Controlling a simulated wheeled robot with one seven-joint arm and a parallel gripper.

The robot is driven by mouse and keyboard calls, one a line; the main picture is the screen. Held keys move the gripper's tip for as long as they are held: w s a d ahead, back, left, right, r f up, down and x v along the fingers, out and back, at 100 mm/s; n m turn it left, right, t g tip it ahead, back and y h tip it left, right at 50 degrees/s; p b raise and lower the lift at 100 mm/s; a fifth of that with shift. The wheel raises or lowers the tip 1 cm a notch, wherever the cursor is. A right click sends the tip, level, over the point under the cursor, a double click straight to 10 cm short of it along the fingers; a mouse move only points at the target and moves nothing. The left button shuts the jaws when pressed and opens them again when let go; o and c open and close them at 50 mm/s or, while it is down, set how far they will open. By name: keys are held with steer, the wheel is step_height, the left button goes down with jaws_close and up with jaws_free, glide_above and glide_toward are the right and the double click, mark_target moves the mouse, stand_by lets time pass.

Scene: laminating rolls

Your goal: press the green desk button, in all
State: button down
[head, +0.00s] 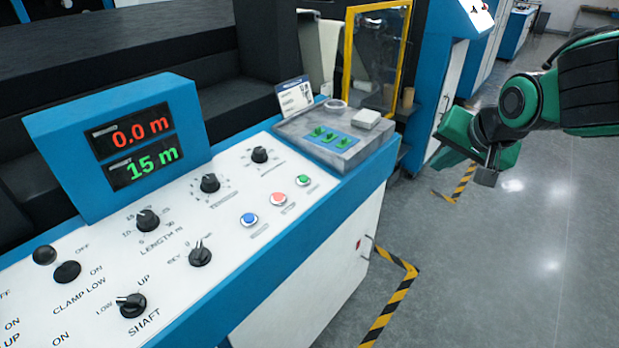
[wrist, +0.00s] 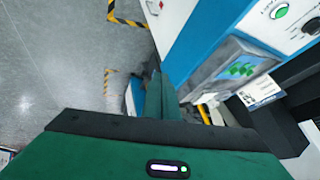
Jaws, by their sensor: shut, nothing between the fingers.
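The green desk button (head: 303,180) is a small round button at the right end of a row on the white sloping desk panel, beside a red button (head: 277,198) and a blue button (head: 249,219). It also shows in the wrist view's top right (wrist: 281,12). My gripper (head: 487,174) is shut and empty, in the air to the right of the desk and well apart from the button. In the wrist view its shut fingers (wrist: 160,98) point away from the camera, left of the desk edge.
A grey tray (head: 290,127) with green pieces on a blue pad sits at the desk's far right end. Black knobs (head: 210,183) and a blue display box (head: 60,140) stand on the panel. A yellow-framed guard (head: 350,60) rises behind. The floor at right is clear.

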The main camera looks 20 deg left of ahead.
steer(key=a+r+n+y, duration=0.1)
steer(key=a+r+y, duration=0.15)
steer(key=a, duration=1.35)
steer(key=r+y, duration=0.1)
steer(key=y, duration=0.2)
glide_above(303, 179)
steer(key=s+d, duration=0.1)
steer(key=d, duration=0.2)
steer(key=shift+s+r+n+t, duration=0.1)
steer(key=shift+r+n+t, duration=0.05)
steer(key=shift+n+t, duration=0.15)
steer(key=shift+w+a+f, duration=0.1)
steer(key=shift+a+f, duration=0.15)
steer(key=shift+f, duration=1.2)
steer(key=shift+w+a+f, duration=0.1)
steer(key=shift+a+f, duration=0.1)
steer(key=shift+f, duration=1.25)
steer(key=shift+w+a+f, duration=0.1)
steer(key=shift+a+f, duration=0.15)
steer(key=shift+f, duration=1.2)
steer(key=shift+f, duration=0.2)
steer(key=shift+f, duration=0.2)
